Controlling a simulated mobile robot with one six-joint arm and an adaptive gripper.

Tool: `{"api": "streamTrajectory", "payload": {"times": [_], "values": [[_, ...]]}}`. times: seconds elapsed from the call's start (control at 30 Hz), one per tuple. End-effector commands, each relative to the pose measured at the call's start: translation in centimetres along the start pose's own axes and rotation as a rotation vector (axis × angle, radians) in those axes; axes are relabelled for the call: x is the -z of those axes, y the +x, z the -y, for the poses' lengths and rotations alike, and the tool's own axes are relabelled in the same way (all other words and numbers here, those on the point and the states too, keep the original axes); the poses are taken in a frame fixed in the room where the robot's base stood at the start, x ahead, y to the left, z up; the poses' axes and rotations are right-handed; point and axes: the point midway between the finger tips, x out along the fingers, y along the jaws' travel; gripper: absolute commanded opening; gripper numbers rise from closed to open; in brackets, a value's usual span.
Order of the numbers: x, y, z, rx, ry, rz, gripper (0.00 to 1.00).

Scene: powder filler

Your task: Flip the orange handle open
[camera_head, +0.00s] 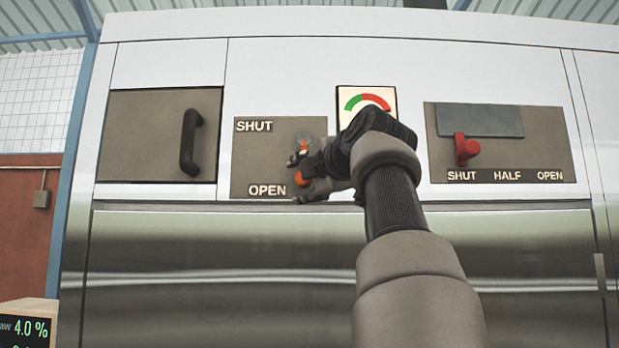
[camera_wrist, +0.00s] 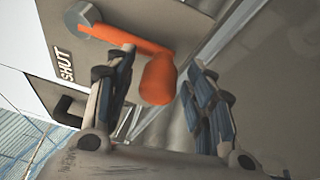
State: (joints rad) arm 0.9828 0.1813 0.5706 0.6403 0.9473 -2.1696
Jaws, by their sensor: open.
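The orange handle (camera_head: 303,176) is on the grey SHUT/OPEN plate (camera_head: 250,170), partly hidden by my gripper in the head view. Its arm hangs down from a round metal pivot toward the OPEN label. In the wrist view, the orange handle (camera_wrist: 158,78) runs from the grey pivot to a thick rounded knob. My gripper (camera_head: 302,178) is at the plate from the right. In the wrist view my gripper (camera_wrist: 165,72) is open, with one finger on each side of the knob. A finger overlaps the handle's arm there; I cannot tell if they touch.
A black door handle (camera_head: 190,142) is left of the plate. A gauge (camera_head: 352,100) is above my wrist. A red lever (camera_head: 465,150) is on the SHUT/HALF/OPEN panel at right. The smooth metal front (camera_head: 200,270) below is clear.

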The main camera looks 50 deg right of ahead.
Motion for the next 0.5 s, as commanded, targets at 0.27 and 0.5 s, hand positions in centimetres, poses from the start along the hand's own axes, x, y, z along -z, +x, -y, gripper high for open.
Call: {"api": "streamTrajectory", "payload": {"times": [0.27,0.5], "values": [[-0.1,-3.6,-0.2,-0.002,-0.001,0.006,0.49],[-0.1,-8.8,0.0,0.001,0.0,0.007,0.49]]}}
